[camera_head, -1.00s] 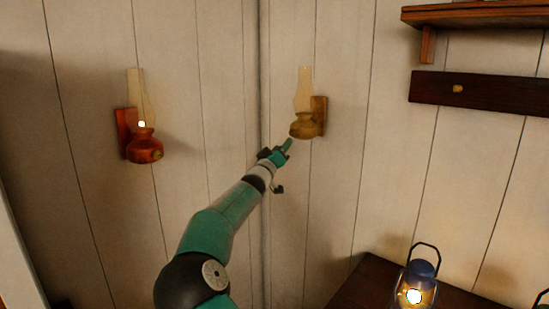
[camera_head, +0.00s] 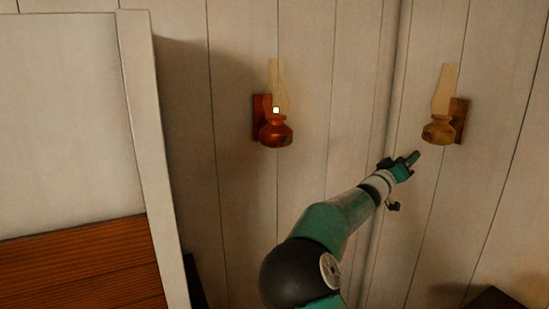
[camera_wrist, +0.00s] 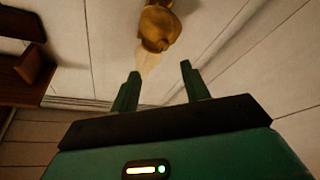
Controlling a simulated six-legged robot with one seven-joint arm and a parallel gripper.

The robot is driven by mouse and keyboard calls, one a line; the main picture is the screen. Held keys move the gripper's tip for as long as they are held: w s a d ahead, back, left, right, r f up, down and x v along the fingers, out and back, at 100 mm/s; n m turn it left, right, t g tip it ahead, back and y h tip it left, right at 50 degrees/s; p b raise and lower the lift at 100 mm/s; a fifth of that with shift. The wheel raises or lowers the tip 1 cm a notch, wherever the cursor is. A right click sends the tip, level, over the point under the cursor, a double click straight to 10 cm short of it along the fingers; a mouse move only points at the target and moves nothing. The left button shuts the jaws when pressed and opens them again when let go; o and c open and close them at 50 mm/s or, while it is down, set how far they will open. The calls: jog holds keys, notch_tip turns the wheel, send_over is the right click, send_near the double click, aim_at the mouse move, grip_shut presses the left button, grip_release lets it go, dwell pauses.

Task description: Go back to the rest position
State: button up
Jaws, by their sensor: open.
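My gripper (camera_head: 415,158) is at the end of my outstretched green arm, in front of the panelled wall near the corner. In the wrist view my gripper (camera_wrist: 160,72) shows two green fingers spread apart with nothing between them. A brass-yellow wall lamp (camera_head: 439,131) with a tall glass hangs just above and right of the gripper in the head view. In the wrist view this lamp (camera_wrist: 156,28) lies beyond the fingertips, apart from them. A red wall lamp (camera_head: 275,134), with a small bright spot at its glass, hangs on the wall to the left.
A white upright panel edge (camera_head: 152,160) with reddish-brown boards (camera_head: 80,265) beside it stands at the left. A dark wooden surface (camera_head: 492,298) shows at the lower right. In the wrist view, dark wooden shelving (camera_wrist: 20,75) is at the left.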

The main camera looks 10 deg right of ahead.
jog(key=s+d+f+m+g+y, duration=0.35)
jog(key=s+f+g, duration=0.25)
jog(key=s, duration=0.5)
jog(key=s+a+f+m+g+y, duration=0.1)
jog(key=s+a+f+y, duration=0.2)
jog(key=s+f, duration=0.35)
jog(key=s+a+f+n+y, duration=0.1)
jog(key=s+a+n+y, duration=0.2)
jog(key=s+a, duration=0.5)
jog(key=s+a+f+n+t+y, duration=0.1)
jog(key=s+a+n+y, duration=0.2)
jog(key=a, duration=1.1)
jog(key=s+a+f+n+y, duration=0.1)
jog(key=s+a+n+y, duration=0.2)
jog(key=s+a, duration=0.9)
jog(key=y, duration=0.3)
jog(key=shift+s+t, duration=0.3)
jog(key=shift+t, duration=0.1)
jog(key=shift+c, duration=0.5)
jog(key=shift+c, duration=0.6)
